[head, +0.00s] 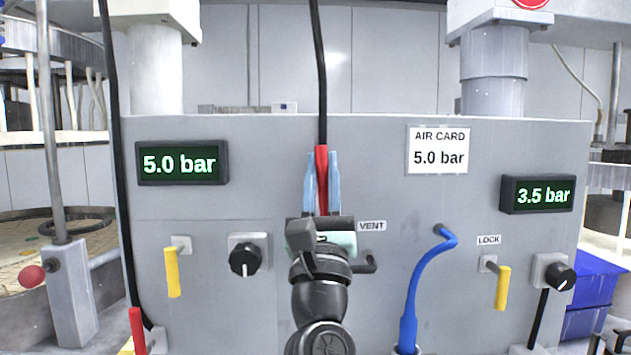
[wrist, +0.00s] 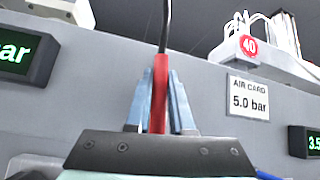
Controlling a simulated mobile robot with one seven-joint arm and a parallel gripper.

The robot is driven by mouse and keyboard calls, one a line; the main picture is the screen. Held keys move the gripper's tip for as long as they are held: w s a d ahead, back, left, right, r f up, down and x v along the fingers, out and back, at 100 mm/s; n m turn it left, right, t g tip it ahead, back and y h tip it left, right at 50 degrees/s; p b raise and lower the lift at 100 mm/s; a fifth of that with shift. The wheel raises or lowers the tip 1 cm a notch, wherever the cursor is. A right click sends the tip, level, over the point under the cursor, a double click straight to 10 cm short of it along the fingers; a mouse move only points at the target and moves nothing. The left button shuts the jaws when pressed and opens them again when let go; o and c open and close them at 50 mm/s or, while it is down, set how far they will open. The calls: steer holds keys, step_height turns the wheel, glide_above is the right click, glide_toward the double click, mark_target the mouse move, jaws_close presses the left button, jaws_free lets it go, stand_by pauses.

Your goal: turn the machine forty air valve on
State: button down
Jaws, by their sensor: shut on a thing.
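My gripper (head: 322,170) is in front of the panel's middle, its pale blue fingers shut on a red hose end (head: 321,190). The wrist view shows the red hose end (wrist: 158,95) upright between the fingers, with a black hose rising from it. A round red 40 sign (wrist: 249,45) is on the right machine. Below that machine, a yellow valve handle (head: 503,287) hangs down beside the LOCK label (head: 488,240). Another yellow handle (head: 173,272) hangs down at left. My gripper is between the two handles and touches neither.
The left display (head: 182,163) reads 5.0 bar and the right display (head: 538,195) 3.5 bar. The AIR CARD (head: 437,151) says 5.0 bar. Black knobs (head: 244,260) (head: 560,277) sit beside the handles. A blue hose (head: 419,283) curves down right of my arm. The VENT label (head: 372,226) is nearby.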

steer(key=shift+d+m+g+h, duration=0.15)
steer(key=shift+m+h, duration=0.4)
steer(key=shift+m, duration=0.15)
steer(key=shift+d+m+g+h, duration=0.15)
steer(key=shift+m+h, duration=0.4)
steer(key=shift+m, duration=0.15)
steer(key=c, duration=0.8)
jaws_free()
steer(key=b+v, duration=0.3)
steer(key=v, duration=1)
steer(key=shift+r, duration=0.15)
